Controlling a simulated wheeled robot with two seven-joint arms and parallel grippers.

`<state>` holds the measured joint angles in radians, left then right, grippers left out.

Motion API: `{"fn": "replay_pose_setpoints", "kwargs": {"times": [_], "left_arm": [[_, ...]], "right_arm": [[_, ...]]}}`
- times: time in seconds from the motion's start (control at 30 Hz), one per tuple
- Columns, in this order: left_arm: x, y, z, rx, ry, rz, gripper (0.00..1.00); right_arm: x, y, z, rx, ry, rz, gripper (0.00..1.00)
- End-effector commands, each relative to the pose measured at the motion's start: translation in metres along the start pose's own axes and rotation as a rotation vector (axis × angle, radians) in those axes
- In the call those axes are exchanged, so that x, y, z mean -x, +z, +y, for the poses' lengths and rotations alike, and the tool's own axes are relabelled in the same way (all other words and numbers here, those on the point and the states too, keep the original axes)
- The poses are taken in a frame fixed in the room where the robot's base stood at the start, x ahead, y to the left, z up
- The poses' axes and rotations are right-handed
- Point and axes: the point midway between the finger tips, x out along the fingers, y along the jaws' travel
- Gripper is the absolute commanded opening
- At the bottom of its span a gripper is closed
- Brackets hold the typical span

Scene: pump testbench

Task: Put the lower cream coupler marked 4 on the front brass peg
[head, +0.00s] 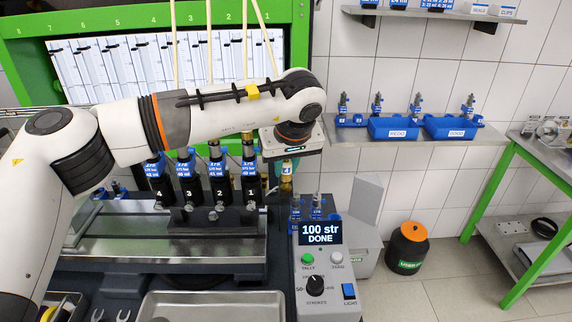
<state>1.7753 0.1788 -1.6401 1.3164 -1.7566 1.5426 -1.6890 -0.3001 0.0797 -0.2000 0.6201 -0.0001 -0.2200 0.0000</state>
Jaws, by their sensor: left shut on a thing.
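My left arm reaches across the bench, and my left gripper (288,157) points down just right of the row of black pumps. It is shut on a small cream piece with a dark mark, the coupler (287,168), which shows just below the gripper body. The fingertips are mostly hidden. A brass part (286,186) shows directly under the coupler; I cannot tell whether the two touch or whether it is the front peg. The mark is too small to read surely. My right gripper is not in view.
Black pumps with blue labels (220,190) stand close left of the gripper. A control box (322,262) reading "100 str DONE" stands in front. An empty metal tray (212,306) lies at the near edge. A wall shelf (420,133) holds blue bins (393,128).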

Motion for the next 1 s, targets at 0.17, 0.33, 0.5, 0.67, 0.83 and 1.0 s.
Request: {"fn": "replay_pose_setpoints", "kwargs": {"times": [0.17, 0.33, 0.5, 0.67, 0.83, 1.0], "left_arm": [[0.000, 0.000, 0.000, 0.000, 0.000, -0.001, 0.00], [0.000, 0.000, 0.000, 0.000, 0.000, -0.001, 0.00], [-0.003, -0.001, 0.000, 0.001, -0.003, -0.001, 0.00], [-0.009, -0.003, 0.001, 0.005, -0.011, -0.002, 0.00], [-0.008, -0.003, 0.000, 0.006, -0.013, -0.002, 0.00], [-0.008, -0.003, 0.000, 0.006, -0.013, -0.002, 0.00]], "right_arm": [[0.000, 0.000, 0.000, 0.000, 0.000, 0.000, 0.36], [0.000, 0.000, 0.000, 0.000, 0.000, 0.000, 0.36], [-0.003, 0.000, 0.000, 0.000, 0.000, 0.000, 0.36], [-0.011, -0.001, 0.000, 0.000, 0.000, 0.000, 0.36], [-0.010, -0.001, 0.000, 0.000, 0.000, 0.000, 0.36], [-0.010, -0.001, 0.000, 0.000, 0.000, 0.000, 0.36]]}}
